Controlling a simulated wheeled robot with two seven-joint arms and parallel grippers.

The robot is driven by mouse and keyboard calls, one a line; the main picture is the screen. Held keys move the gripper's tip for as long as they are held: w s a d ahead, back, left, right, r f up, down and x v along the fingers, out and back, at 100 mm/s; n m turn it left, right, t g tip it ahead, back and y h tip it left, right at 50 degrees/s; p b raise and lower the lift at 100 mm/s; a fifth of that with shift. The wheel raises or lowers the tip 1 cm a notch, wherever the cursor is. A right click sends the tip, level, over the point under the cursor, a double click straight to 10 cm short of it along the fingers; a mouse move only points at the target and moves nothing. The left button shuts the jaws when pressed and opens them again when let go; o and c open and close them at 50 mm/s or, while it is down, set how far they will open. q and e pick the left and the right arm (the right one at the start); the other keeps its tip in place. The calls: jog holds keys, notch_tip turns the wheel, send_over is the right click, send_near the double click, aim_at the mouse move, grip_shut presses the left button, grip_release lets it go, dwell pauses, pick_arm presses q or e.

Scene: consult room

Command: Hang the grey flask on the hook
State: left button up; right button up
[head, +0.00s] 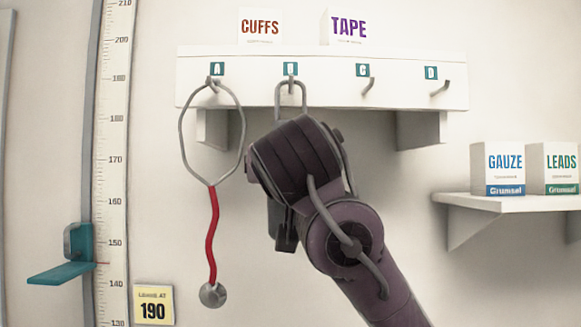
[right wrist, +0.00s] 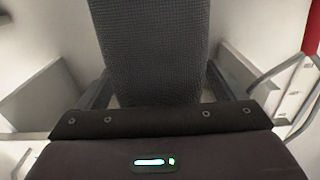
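The grey flask (right wrist: 155,40) fills the upper middle of the right wrist view, with a dark, textured side. My right gripper (right wrist: 158,82) has one finger against each side of it and appears shut on it. In the head view my right arm hides nearly all of the flask. Its grey wire loop (head: 278,98) shows above my wrist at hook B (head: 290,74). The loop's top overlaps the hook; I cannot tell whether it bears on it. My left gripper is in neither view.
A stethoscope (head: 213,230) with a red tube hangs on hook A, just left of my right arm. Hooks C (head: 369,86) and D (head: 440,88) are empty. CUFFS (head: 260,27) and TAPE (head: 344,27) boxes stand above the rail (head: 330,92). A shelf (head: 500,203) with boxes is at right.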

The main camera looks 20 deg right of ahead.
jog(key=b+v, duration=0.4)
jog(key=v, duration=0.3)
jog(key=shift+s, duration=0.4)
